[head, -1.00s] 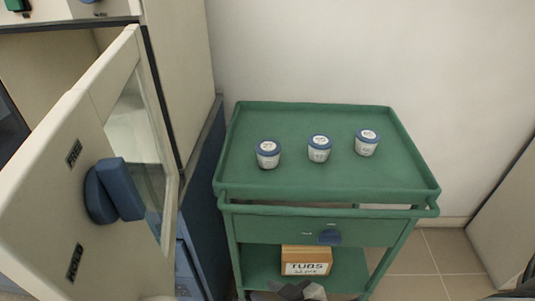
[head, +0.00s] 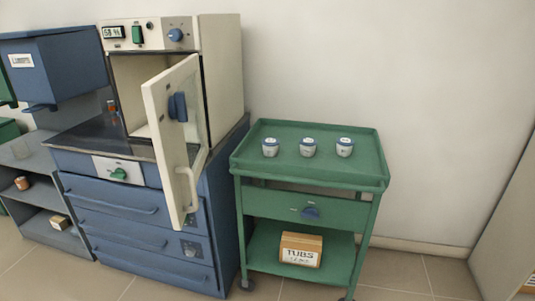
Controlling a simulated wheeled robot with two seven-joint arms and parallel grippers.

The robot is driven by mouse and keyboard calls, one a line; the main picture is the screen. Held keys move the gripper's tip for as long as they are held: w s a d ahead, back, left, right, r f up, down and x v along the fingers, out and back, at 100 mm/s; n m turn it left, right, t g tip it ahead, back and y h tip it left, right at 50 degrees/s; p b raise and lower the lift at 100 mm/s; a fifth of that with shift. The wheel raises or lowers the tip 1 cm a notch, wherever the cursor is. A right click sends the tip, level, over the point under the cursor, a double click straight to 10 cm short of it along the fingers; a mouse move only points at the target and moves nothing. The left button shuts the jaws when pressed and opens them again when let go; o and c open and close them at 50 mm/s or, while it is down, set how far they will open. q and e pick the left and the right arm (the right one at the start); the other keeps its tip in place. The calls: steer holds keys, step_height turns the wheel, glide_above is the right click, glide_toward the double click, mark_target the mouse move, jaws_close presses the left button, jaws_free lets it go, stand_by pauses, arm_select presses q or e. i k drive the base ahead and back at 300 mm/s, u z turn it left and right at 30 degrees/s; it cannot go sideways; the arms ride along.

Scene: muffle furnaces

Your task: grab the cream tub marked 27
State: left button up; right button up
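Neither of my grippers shows in the head view.
A furnace (head: 222,75) with its door (head: 160,105) swung open stands on a blue drawer cabinet (head: 130,210) left of the cart. A box labelled TUBS (head: 300,238) sits on the cart's lower shelf. Floor (head: 400,275) shows clear at the cart's right.

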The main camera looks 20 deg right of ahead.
mark_target(270, 145)
steer(key=u, duration=0.2)
steer(key=i, duration=0.85)
steer(key=z, duration=0.2)
